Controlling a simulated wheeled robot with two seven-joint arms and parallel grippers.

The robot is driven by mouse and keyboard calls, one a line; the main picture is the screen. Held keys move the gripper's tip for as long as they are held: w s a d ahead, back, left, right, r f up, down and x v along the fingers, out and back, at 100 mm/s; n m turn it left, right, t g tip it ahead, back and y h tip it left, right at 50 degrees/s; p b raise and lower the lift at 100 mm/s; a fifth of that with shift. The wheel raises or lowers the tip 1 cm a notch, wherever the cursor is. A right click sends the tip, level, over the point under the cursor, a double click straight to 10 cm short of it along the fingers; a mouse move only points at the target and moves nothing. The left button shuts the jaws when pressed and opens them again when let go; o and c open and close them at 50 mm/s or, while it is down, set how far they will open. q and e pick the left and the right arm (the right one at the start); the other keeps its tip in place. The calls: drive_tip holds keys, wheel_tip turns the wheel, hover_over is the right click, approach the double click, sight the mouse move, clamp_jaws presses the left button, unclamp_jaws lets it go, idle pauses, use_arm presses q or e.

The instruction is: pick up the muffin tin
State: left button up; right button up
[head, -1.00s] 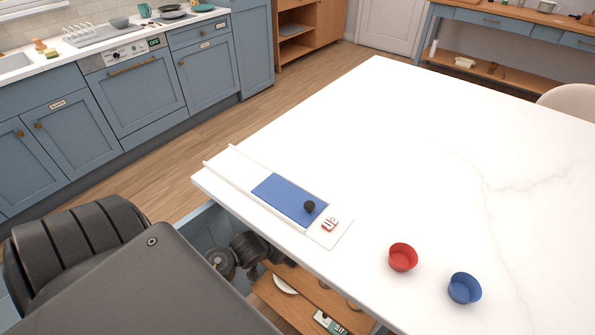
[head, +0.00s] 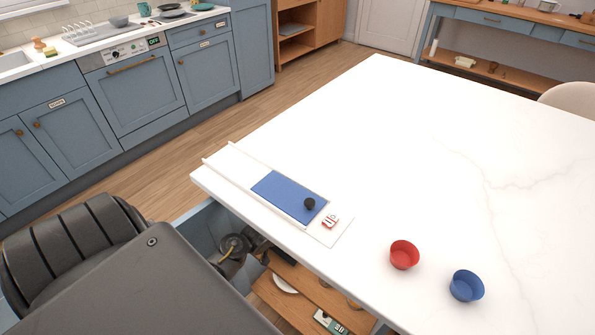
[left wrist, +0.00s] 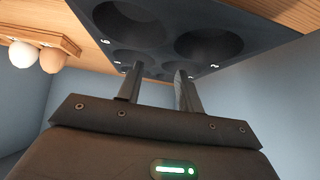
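The muffin tin (left wrist: 152,62) is a dark grey pan with round cups, in the upper middle of the left wrist view, tilted in the picture. My left gripper (left wrist: 159,74) is at the tin's near edge with its two fingers spread apart. The fingertips overlap the edge in the picture; I cannot tell whether they touch it. My right gripper is in neither view.
The white table (head: 430,130) holds a blue panel (head: 285,195) with a black knob, a red cup (head: 404,254) and a blue cup (head: 466,286). Wooden shelving (head: 290,297) is below its edge. Two pale round objects (left wrist: 36,58) sit on a wooden piece left of the tin.

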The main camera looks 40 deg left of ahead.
use_arm(q)
drive_tip(key=x, duration=0.5)
drive_tip(key=shift+b, duration=0.3)
drive_tip(key=shift+c, duration=0.5)
clamp_jaws()
drive_tip(key=shift+w+r, duration=0.1)
